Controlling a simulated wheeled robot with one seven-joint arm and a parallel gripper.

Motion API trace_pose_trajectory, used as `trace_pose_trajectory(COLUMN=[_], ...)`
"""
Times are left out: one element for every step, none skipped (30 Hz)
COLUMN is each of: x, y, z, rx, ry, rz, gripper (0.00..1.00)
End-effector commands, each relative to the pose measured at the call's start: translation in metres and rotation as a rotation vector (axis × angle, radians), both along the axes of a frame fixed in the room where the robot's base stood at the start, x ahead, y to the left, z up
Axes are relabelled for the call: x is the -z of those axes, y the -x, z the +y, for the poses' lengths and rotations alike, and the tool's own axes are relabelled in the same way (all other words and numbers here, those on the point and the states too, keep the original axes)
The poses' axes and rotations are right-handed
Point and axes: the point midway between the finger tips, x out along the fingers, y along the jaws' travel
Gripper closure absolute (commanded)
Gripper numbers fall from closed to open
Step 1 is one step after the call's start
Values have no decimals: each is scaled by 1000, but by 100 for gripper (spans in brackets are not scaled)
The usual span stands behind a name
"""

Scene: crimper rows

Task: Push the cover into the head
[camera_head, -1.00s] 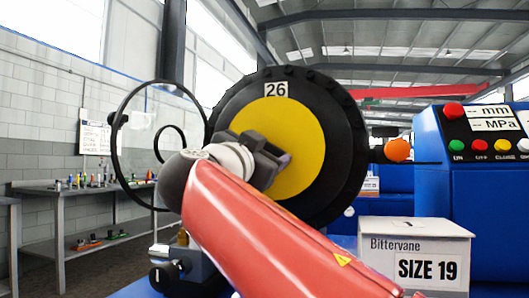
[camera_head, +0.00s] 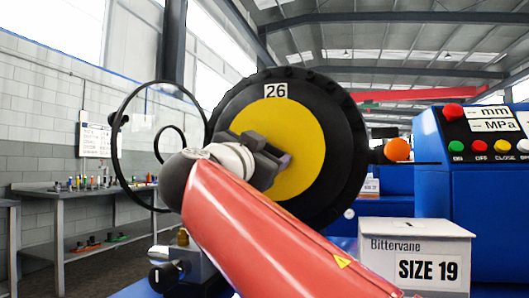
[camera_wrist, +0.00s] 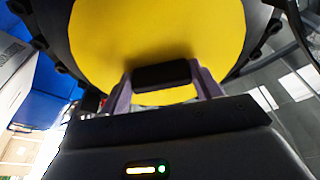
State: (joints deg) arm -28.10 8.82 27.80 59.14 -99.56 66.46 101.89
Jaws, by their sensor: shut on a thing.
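The cover is a flat yellow disc (camera_head: 305,130) in the middle of the round black crimper head (camera_head: 345,165), which carries a "26" label. The cover also fills the top of the wrist view (camera_wrist: 150,30), with the dark head around its edge. My gripper (camera_head: 284,161) is at the cover's centre. In the wrist view its two purple fingers (camera_wrist: 162,76) are shut on the cover's black handle (camera_wrist: 165,75), one on each side. My wrist and arm hide the lower left of the cover in the head view. I cannot tell how deep the cover sits in the head.
A white "SIZE 19" box (camera_head: 415,250) stands at the lower right, before a blue control cabinet (camera_head: 470,190). An orange knob (camera_head: 397,149) is right of the head. A black ring-shaped frame (camera_head: 117,150) is at the left, with a workbench (camera_head: 60,195) beyond.

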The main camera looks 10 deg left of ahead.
Motion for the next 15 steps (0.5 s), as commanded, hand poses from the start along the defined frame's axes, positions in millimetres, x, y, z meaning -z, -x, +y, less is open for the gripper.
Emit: trace_pose_trajectory(x=[-1,-1,-1,-1,-1,-1,-1,-1,-1,-1,-1,-1,-1,-1,-1], y=[0,0,-1,-1,-2,-2,-3,-4,-5,-6,-6,-7,-8,-9,-10], z=[0,0,0,0,0,-1,-1,-1,-1,-1,-1,-1,-1,-2,-2], rx=[-1,0,0,0,0,0,0,0,0,0,0,0,0,0,0], ry=[0,-1,-1,-1,-1,-1,-1,-1,-1,-1,-1,-1,-1,-1,-1], rz=[-2,-1,-1,-1,-1,-1,-1,-1,-1,-1,-1,-1,-1,-1,-1], gripper=[65,65,65,65,65,65,65,65,65,65,65,65,65,65,65])
